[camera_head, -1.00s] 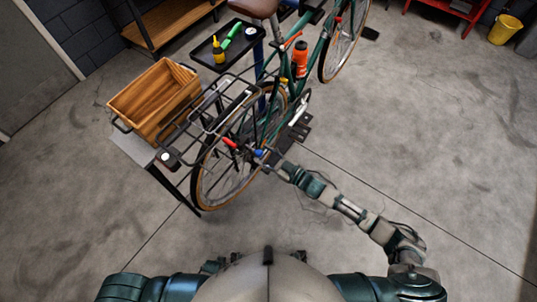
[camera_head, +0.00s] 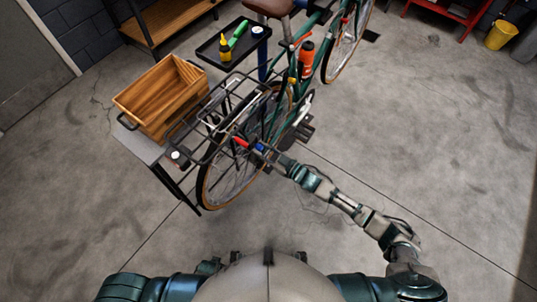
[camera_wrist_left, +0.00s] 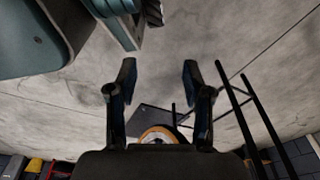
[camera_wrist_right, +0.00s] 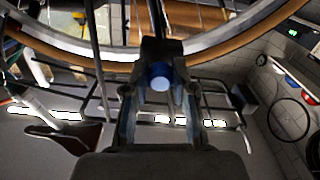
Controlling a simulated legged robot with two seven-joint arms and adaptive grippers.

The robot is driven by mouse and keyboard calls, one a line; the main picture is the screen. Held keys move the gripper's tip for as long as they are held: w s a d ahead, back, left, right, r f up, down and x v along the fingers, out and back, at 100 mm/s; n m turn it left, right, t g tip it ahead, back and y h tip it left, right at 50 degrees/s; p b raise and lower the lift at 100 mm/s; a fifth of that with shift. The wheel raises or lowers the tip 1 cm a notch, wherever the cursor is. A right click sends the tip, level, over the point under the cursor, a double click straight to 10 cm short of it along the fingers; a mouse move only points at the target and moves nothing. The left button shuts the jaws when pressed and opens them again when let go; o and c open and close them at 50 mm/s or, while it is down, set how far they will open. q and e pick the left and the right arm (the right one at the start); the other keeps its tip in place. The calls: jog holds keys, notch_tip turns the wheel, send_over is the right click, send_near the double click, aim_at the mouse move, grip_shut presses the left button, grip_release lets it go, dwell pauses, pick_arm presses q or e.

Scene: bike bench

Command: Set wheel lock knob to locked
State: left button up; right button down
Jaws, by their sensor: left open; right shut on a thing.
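The wheel lock knob seems to be the small part with a blue end (camera_head: 259,147) beside the rear wheel (camera_head: 232,172) of the green bicycle. A red piece (camera_head: 241,142) sits just left of it. My right gripper (camera_head: 268,154) reaches in from the right at this part. In the right wrist view the blue round end (camera_wrist_right: 159,80) sits between the fingers of my right gripper (camera_wrist_right: 160,95), which are shut on it. The knob's lock setting cannot be read. My left gripper (camera_wrist_left: 158,80) is open and empty over the floor in the left wrist view.
A black rear rack (camera_head: 205,125) lies above the wheel. A wooden crate (camera_head: 160,95) stands on a grey bench (camera_head: 140,146) to the left. A black tray (camera_head: 213,47) holds bottles behind.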

jog(key=shift+a, duration=0.25)
jog(key=shift+s+d, duration=0.15)
jog(key=shift+d, duration=0.05)
jog(key=c, duration=0.9)
grip_release()
jog(key=shift+d, duration=0.85)
pick_arm(q)
jog(key=shift+w+d+r, duration=0.25)
jog(key=shift+d, duration=0.1)
pick_arm(e)
jog(key=shift+v, duration=5.7)
jog(key=shift+s+f, duration=0.1)
jog(key=shift+f, duration=0.05)
